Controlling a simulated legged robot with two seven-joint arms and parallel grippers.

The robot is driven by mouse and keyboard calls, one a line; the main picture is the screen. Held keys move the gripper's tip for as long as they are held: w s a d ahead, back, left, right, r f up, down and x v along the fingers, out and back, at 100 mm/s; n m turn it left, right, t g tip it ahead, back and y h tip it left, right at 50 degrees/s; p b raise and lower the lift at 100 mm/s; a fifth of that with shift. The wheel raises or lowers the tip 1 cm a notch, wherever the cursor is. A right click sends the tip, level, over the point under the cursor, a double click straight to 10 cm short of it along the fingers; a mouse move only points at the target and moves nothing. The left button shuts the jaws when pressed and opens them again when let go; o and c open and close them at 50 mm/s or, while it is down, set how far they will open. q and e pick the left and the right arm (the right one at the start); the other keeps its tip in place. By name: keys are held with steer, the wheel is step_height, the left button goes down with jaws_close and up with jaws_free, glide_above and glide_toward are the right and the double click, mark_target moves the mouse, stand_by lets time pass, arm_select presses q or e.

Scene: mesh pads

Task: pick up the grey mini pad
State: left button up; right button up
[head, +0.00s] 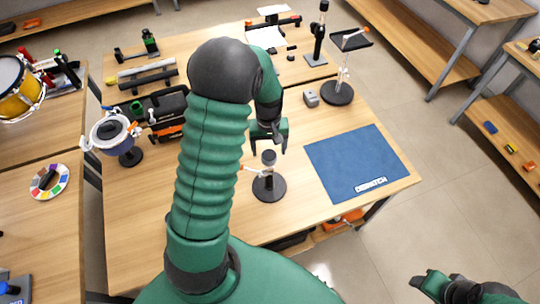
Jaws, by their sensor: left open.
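A small dark grey piece (269,157), which looks like the grey mini pad, sits at the top of a short stand with a round black base (268,188) on the table. My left gripper (269,149) is open, pointing down, just above this piece, with one finger to each side. I cannot tell whether the fingers reach down beside it. My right gripper (432,284) is at the lower right, away from the table, and its jaws cannot be made out.
A blue mat (358,164) marked "DISPATCH" lies to the right. A small grey box (311,98) and a taller stand (338,93) are behind it. A blue-grey pot-like thing (110,132) and a black-orange case (160,112) stand left of my arm.

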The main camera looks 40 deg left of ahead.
mark_target(269, 154)
arm_select(q)
step_height(269, 154, down, 4)
steer(key=shift+s+r+p, duration=0.1)
steer(key=shift+p, duration=0.35)
steer(key=shift+d, duration=0.1)
steer(key=c, duration=1.5)
